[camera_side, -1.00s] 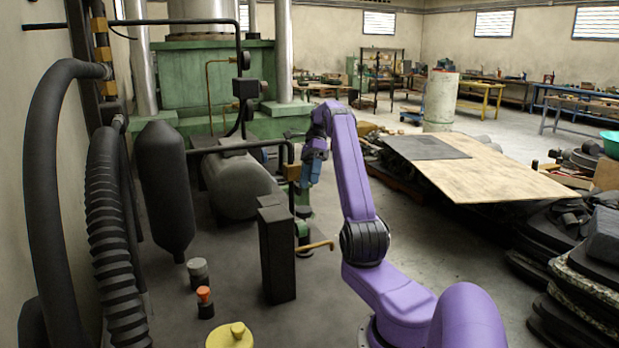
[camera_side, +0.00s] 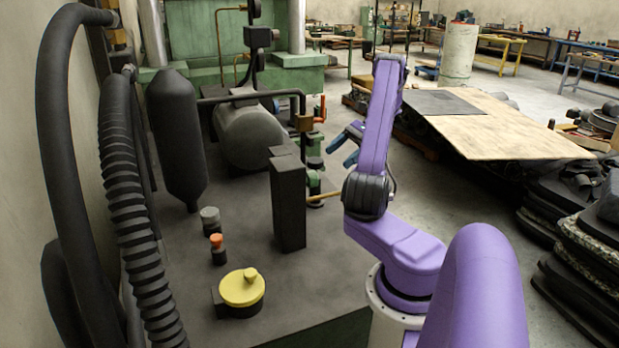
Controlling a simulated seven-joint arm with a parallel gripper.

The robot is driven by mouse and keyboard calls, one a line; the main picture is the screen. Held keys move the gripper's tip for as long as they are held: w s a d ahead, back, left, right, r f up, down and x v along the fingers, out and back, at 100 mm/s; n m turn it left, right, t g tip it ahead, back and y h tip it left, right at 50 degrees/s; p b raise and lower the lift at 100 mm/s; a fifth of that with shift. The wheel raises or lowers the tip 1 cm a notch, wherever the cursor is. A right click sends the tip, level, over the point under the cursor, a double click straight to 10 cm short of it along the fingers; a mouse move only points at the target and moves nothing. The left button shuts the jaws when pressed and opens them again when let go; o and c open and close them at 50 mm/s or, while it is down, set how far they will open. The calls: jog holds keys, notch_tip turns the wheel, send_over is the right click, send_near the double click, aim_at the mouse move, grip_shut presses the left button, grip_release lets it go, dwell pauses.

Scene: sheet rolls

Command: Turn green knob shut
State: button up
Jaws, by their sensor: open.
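A green upright fitting with a dark cap (camera_side: 314,163) stands behind the black box, below a brass-coloured block at the end of a black pipe. It is the green part closest to my gripper, but I cannot tell clearly which part of it is the knob or how it is turned. My gripper (camera_side: 343,151) has blue fingers, which are open and empty. They are to the right of the green fitting and point left toward it, with a visible gap between. The purple arm partly hides the gripper's body.
A yellow-topped round part (camera_side: 241,288) and an orange knob (camera_side: 216,240) are at front left. A wooden board (camera_side: 505,127) lies at right.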

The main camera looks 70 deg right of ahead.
aim_at(309, 178)
jog(key=s+a+f+t+h, duration=0.3)
jog(key=s+a+t+h, duration=0.4)
jog(key=a+h, duration=0.6)
jog(key=w+d+f, duration=0.1)
jog(key=w+d, duration=0.1)
jog(key=w, duration=0.3)
jog(key=w+d+f+h, duration=0.1)
jog(key=w+d+f, duration=0.1)
jog(key=w, duration=0.3)
jog(key=w+d+f+h, duration=0.1)
jog(key=w+d, duration=0.3)
jog(key=w, duration=0.1)
jog(key=shift+w+f, duration=0.2)
jog(key=shift+f, duration=0.05)
jog(key=c, duration=0.9)
jog(key=shift+c, duration=0.2)
